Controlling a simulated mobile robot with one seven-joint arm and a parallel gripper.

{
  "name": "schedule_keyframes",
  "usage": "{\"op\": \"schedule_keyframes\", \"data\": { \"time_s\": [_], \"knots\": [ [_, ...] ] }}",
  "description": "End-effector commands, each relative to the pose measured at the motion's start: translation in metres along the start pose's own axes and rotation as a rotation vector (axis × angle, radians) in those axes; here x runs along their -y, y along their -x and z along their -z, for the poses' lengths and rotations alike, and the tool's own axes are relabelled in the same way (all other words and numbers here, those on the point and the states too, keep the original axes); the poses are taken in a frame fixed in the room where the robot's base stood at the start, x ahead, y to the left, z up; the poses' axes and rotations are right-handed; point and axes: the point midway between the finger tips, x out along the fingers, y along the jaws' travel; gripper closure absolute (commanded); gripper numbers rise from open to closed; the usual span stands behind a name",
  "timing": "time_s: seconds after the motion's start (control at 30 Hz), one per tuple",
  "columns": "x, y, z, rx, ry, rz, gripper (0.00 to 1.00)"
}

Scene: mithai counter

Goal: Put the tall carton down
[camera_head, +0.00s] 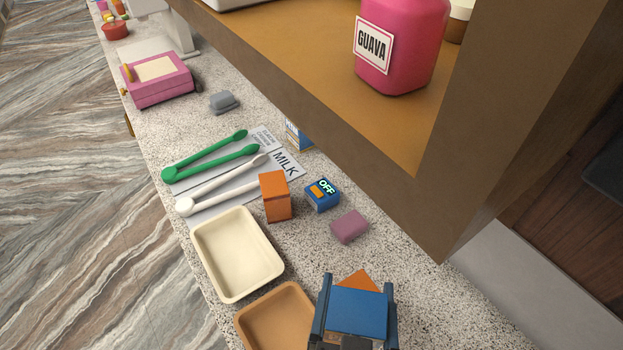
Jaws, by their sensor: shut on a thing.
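My gripper (357,286) is at the bottom of the head view, its two dark fingers shut on the sides of a blue carton (358,314). I take this to be the tall carton. An orange patch shows just beyond its blue face; I cannot tell whether it is part of the carton. The carton's lower part is hidden, so I cannot tell whether it touches the counter (285,268).
A tan tray (246,318) lies close left of my gripper, with a cream tray (200,252) behind it. An orange box (276,197), a blue "OFF" box (321,198) and a mauve block (349,227) stand farther back. A wooden shelf (440,190) overhangs the right.

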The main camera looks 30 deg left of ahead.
Motion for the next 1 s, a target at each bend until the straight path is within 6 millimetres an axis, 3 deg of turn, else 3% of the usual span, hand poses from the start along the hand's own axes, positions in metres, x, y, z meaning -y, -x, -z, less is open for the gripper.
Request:
{"op": "schedule_keyframes", "data": {
  "time_s": [0.37, 0.77, 1.0],
  "knots": [
    [-0.006, -0.007, 0.001, -0.007, 0.003, -0.001, 0.85],
    [-0.042, -0.041, 0.009, -0.01, 0.005, -0.004, 0.85],
    [-0.077, -0.072, 0.027, -0.004, 0.0, -0.002, 0.85]
  ]
}}
